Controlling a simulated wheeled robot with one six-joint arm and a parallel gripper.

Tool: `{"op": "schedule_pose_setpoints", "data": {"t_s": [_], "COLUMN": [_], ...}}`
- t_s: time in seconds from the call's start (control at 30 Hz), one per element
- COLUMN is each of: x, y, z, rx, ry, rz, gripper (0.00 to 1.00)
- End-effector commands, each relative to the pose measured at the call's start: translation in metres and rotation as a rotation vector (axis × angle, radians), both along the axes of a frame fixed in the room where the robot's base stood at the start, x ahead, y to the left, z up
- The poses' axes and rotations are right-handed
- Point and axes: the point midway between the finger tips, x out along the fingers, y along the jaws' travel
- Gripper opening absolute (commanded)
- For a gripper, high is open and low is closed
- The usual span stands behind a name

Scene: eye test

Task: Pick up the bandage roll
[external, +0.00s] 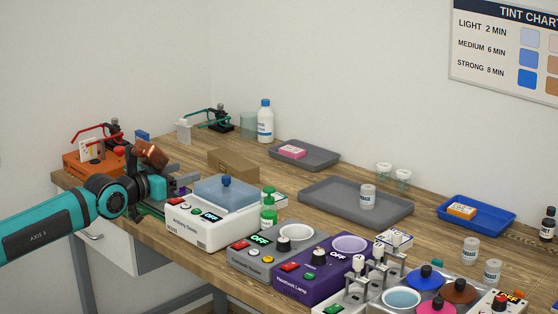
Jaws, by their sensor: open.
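I cannot make out a bandage roll for certain. A small white labelled cylinder (368,197) stands upright on the large grey tray (325,198), but it looks like a jar or bottle. My gripper (184,180) is at the left, above the table beside the white machine with the blue-grey lid (226,190). Its jaws are open and I see nothing held between them. The white cylinder is well to the right of my gripper. A copper-brown piece (150,153) shows just above my gripper; I cannot tell whether it is part of my arm.
An orange device (92,160) stands behind my gripper, and a cardboard box (233,163) behind the white machine. A green bottle (268,209), grey device (270,258) and purple lamp unit (320,272) crowd the front.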

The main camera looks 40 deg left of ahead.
Motion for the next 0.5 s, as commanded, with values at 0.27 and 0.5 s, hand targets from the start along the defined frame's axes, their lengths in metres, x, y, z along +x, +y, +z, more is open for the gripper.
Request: {"op": "schedule_pose_setpoints", "data": {"t_s": [0.27, 0.5], "x": [0.0003, 0.0099], "y": [0.0, -0.0028], "z": [0.0004, 0.0058], "rx": [-0.001, -0.013], "ry": [0.001, 0.023], "rz": [0.0, -0.007], "gripper": [0.63, 0.63]}}
